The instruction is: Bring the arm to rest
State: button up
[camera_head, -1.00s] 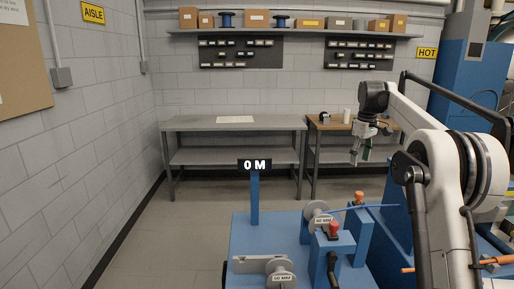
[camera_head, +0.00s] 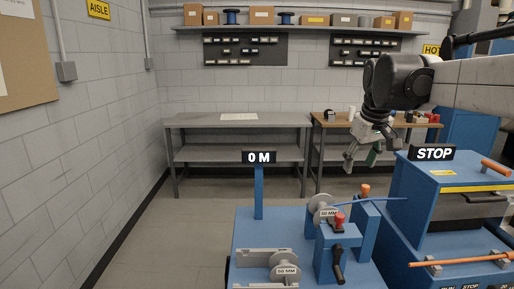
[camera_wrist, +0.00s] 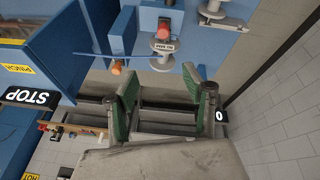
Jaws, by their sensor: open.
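My gripper (camera_head: 363,158) hangs at the right of the head view, pointing down and a little left, under my dark wrist joint. Its green-padded fingers are apart with nothing between them. In the wrist view the open fingers (camera_wrist: 165,100) show at the lower middle, with benches seen beyond them. My arm reaches in from the upper right of the head view. The gripper is apart from the blue machine in the head view.
A blue machine (camera_head: 245,240) with spools, a red knob (camera_head: 339,219) and a "0 M" sign (camera_head: 262,157) stands in front. A blue cabinet (camera_head: 410,195) with a "STOP" sign (camera_head: 433,153) is at right. Benches (camera_head: 225,122) line the back wall. Floor at left is clear.

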jog(key=s+a+f+m+t+b, duration=0.1)
jog(key=s+a+f, duration=0.2)
jog(key=s+f, duration=0.6)
jog(key=s+a+f+m+t+b, duration=0.2)
jog(key=s+a+f, duration=0.2)
jog(key=s+f, duration=0.6)
jog(key=s, duration=0.9)
jog(key=shift+f+b, duration=0.2)
jog(key=shift+b, duration=0.1)
